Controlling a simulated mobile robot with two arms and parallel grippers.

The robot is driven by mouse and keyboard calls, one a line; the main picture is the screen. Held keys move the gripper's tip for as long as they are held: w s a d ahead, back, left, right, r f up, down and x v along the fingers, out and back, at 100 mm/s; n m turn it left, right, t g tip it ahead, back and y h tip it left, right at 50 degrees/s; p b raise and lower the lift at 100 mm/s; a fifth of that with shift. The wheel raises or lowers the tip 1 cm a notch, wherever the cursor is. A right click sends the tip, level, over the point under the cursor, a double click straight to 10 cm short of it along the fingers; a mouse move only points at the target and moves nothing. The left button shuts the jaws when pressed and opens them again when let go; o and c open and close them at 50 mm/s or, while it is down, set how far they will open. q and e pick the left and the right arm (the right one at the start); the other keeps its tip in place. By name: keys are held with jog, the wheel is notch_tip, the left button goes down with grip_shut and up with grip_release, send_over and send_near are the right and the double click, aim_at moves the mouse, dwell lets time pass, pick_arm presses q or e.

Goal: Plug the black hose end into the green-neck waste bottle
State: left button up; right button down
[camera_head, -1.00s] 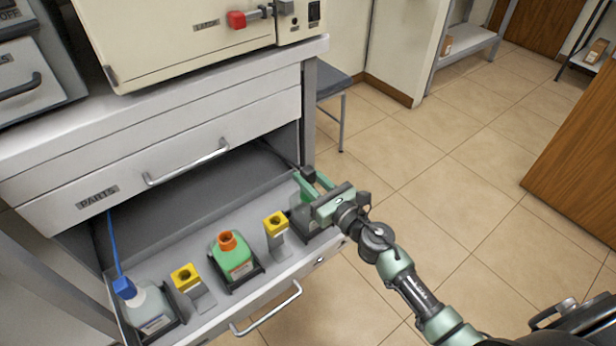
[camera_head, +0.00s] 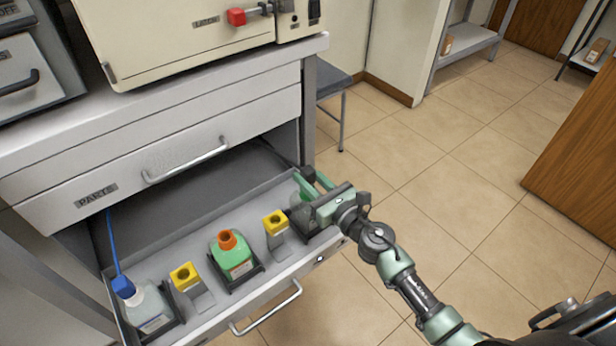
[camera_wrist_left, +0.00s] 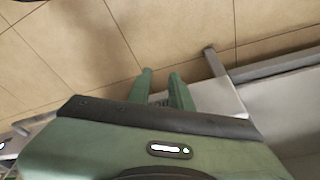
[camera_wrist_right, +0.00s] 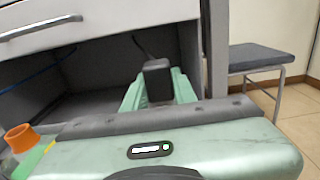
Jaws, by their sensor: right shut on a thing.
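My right gripper (camera_head: 314,182) is shut on the black hose end (camera_wrist_right: 157,80), a dark block between its two green fingers in the right wrist view. It holds it above the right end of the open drawer. A dark hose runs back from it into the cabinet. In the head view a black holder (camera_head: 309,227) stands below this gripper. Any bottle there is mostly hidden by the gripper, and I cannot make out a green neck. My left gripper (camera_wrist_left: 160,72) shows only in the left wrist view, with its fingers apart and nothing between them.
The drawer also holds an orange-neck green bottle (camera_head: 236,262), two yellow-topped posts (camera_head: 184,277) (camera_head: 275,223) and a blue-capped bottle (camera_head: 150,309) with a blue hose. The PARTS drawer front (camera_head: 160,160) overhangs the back. A stool (camera_head: 333,80) stands beyond the cabinet leg.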

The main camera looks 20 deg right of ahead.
pick_arm(q)
jog(key=shift+w, duration=0.1)
dwell(0.4)
pick_arm(e)
jog(key=shift+f, duration=0.15)
pick_arm(q)
jog(key=shift+r+b, duration=0.35)
jog(key=shift+r, duration=0.65)
pick_arm(e)
jog(key=shift+f, duration=0.15)
pick_arm(q)
jog(key=shift+r, duration=0.15)
pick_arm(e)
jog(key=shift+f, duration=0.2)
pick_arm(q)
jog(key=shift+s+r, duration=0.35)
jog(key=shift+r, duration=0.2)
jog(key=shift+s+r, duration=0.1)
jog(key=shift+s+a+r+b, duration=0.1)
jog(key=shift+s+r+b, duration=0.05)
jog(key=shift+r+b, duration=0.15)
pick_arm(e)
jog(key=shift+f, duration=0.15)
